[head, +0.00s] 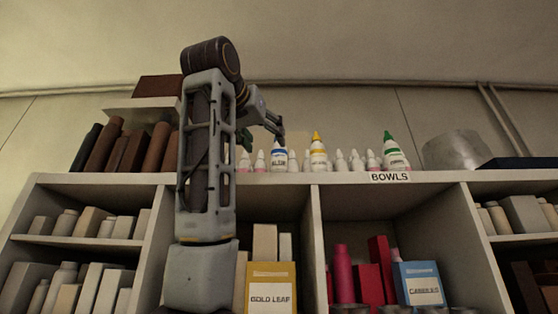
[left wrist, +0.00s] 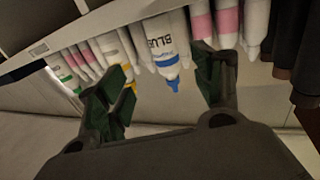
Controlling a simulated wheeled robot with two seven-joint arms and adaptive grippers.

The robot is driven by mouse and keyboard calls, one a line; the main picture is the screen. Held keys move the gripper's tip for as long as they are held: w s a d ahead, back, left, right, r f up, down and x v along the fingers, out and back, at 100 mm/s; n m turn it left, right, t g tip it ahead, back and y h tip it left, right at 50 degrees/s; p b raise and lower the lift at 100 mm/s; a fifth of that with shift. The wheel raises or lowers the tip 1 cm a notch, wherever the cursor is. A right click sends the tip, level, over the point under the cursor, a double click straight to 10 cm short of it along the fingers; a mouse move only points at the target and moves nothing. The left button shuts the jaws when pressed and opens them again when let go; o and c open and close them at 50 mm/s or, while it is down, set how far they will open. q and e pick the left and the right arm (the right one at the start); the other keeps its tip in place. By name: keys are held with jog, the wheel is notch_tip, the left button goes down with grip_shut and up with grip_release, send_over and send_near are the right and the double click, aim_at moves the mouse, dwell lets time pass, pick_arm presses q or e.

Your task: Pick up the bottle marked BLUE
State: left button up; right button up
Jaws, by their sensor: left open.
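The bottle marked BLUE (head: 279,160) stands upright on top of the shelf unit, white with a blue label and blue tip. In the left wrist view the bottle (left wrist: 163,42) appears upside down, its lettering readable. My left gripper (head: 261,132) is just above and in front of it. In the left wrist view my open left gripper (left wrist: 164,66) has one finger on each side of the bottle's tip, with no clear contact. My right gripper is not in view.
A yellow-tipped bottle (head: 318,153) stands right of the blue one, a green-tipped bottle (head: 394,153) farther right. Small white and pink bottles crowd between them. A BOWLS label (head: 390,177) is on the shelf edge. A metal bowl (head: 456,151) stands at the right.

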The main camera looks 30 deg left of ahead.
aim_at(276, 159)
pick_arm(q)
jog(key=shift+p+x, duration=1.2)
jog(key=shift+x, duration=3.1)
jog(key=shift+a, duration=0.1)
jog(key=shift+w+a+f+p, duration=0.1)
jog(key=shift+w+a+p, duration=0.3)
jog(key=shift+w, duration=0.3)
jog(key=shift+w+a+f+p, duration=0.1)
jog(key=shift+w+a+p, duration=0.15)
jog(key=shift+w+p, duration=0.3)
jog(key=shift+x, duration=1.2)
jog(key=c, duration=1.2)
jog(key=shift+s+d+r, duration=0.1)
jog(key=shift+r, duration=0.1)
